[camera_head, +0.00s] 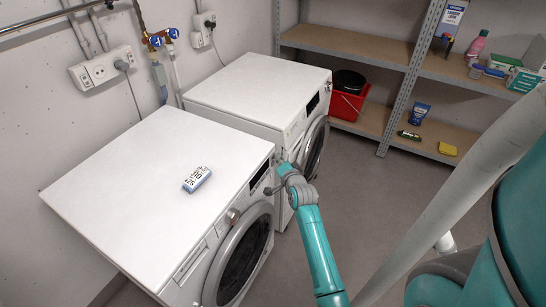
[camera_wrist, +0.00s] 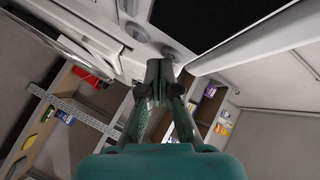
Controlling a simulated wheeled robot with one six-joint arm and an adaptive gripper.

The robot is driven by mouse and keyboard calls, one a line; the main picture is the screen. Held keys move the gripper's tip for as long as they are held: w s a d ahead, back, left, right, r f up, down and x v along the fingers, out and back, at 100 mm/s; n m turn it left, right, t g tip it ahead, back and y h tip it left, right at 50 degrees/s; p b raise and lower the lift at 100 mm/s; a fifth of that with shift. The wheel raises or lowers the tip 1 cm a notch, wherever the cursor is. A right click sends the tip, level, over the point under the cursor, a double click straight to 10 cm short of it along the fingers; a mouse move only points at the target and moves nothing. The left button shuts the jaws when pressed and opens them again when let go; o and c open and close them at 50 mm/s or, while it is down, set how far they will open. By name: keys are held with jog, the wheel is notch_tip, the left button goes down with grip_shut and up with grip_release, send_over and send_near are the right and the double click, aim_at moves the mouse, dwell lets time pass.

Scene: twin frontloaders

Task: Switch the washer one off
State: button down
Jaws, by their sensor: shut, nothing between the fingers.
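Two white front-loading machines stand side by side: a nearer one (camera_head: 135,185) and a farther one (camera_head: 262,85). I cannot tell from any label which is washer one. The nearer machine's front panel has a round dial (camera_head: 232,215) and a dark display (camera_head: 259,175). My gripper (camera_head: 269,190) is at the right end of that panel, near the display. In the wrist view my gripper (camera_wrist: 160,66) is shut and empty, its tips close to a small round grey button (camera_wrist: 137,31) beside a dark display (camera_wrist: 195,18). I cannot tell whether the tips touch the panel.
A digital meter-like device (camera_head: 196,179) lies on the nearer machine's top. Shelves (camera_head: 350,45) at the back right hold a red bucket (camera_head: 347,104), bottles and boxes. The grey floor (camera_head: 375,210) is open to the right of the machines.

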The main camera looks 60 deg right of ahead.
jog(key=shift+s, duration=0.45)
jog(key=s, duration=0.6)
jog(key=shift+d, duration=0.25)
jog(key=shift+s, duration=0.1)
dwell(0.3)
jog(key=shift+s, duration=0.4)
dwell(0.7)
